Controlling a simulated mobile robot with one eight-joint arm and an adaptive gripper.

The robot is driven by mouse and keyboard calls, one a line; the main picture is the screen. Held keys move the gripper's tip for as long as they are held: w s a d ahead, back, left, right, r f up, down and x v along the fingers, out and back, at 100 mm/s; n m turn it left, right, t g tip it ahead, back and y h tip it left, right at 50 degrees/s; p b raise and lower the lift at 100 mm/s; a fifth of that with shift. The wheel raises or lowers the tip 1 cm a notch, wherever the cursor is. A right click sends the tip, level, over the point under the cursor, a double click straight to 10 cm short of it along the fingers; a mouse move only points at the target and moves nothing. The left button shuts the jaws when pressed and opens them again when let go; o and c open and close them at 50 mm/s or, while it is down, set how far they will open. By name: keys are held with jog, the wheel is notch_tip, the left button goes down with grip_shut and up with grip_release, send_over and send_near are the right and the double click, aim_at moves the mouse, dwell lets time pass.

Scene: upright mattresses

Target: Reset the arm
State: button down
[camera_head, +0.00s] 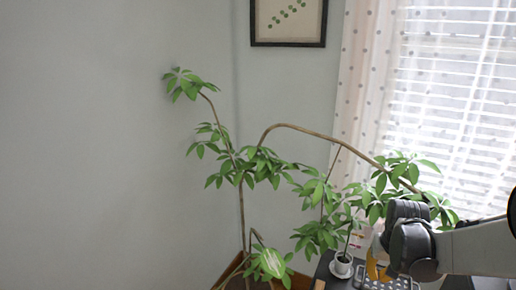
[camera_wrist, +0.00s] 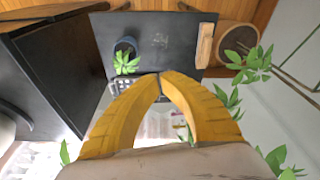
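My arm comes in from the right edge of the head view. My gripper (camera_head: 376,264) has yellow fingers and points down over a dark tabletop (camera_head: 325,270). In the wrist view my gripper (camera_wrist: 161,75) shows its two yellow fingers curving in until their tips meet, with nothing visible between them. The gripper looks shut and empty. The tips appear over the near edge of the dark tabletop (camera_wrist: 165,50), by a keypad device (camera_wrist: 122,88); I cannot tell how far above it they are.
A curtained window (camera_head: 450,90) is behind. In the wrist view a dark cabinet-like piece (camera_wrist: 55,65) stands left.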

jog(key=s+a+r+n+t, duration=0.2)
jog(key=s+a+r, duration=0.4)
jog(key=a, duration=0.3)
jog(key=s+a+r+n+t+y, duration=0.1)
jog(key=s+a+r+n+t, duration=0.1)
jog(key=s+a+r, duration=0.4)
jog(key=s+a, duration=0.1)
jog(key=a, duration=0.2)
jog(key=shift+s+t, duration=0.25)
jog(key=shift+t, duration=0.15)
